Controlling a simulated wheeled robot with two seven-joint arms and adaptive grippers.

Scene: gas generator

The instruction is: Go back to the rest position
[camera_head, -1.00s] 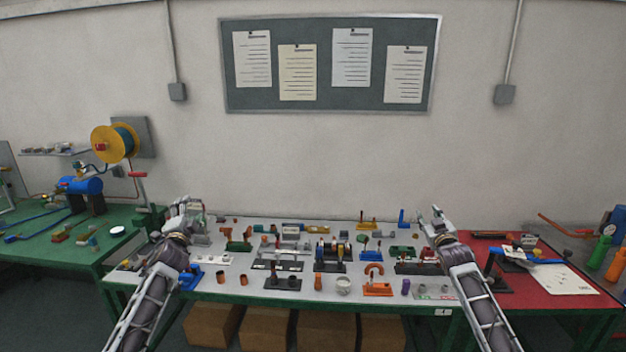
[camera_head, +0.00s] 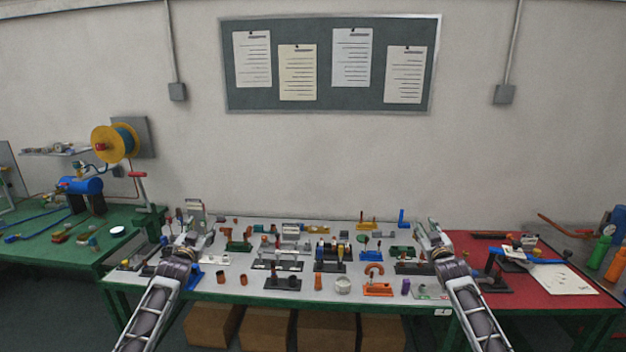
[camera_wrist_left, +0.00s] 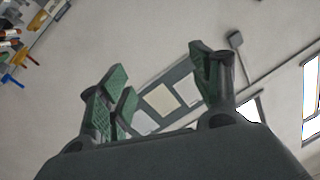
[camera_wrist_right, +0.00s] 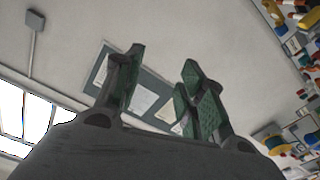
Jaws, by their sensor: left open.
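My left gripper (camera_head: 196,218) is raised over the left end of the grey-topped table in the head view. In the left wrist view its green-padded fingers (camera_wrist_left: 160,90) stand wide apart with nothing between them. My right gripper (camera_head: 430,238) is raised over the right end of the same table. In the right wrist view its green-padded fingers (camera_wrist_right: 155,85) stand apart and empty. Both wrist views look up past the fingers at the wall and the notice board.
The grey-topped table (camera_head: 240,291) carries many small parts. A green table (camera_head: 35,250) with a blue tank (camera_head: 80,186) stands left, and a red table (camera_head: 530,290) stands right. Cardboard boxes (camera_head: 265,328) sit underneath. A notice board (camera_head: 330,95) hangs on the wall behind.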

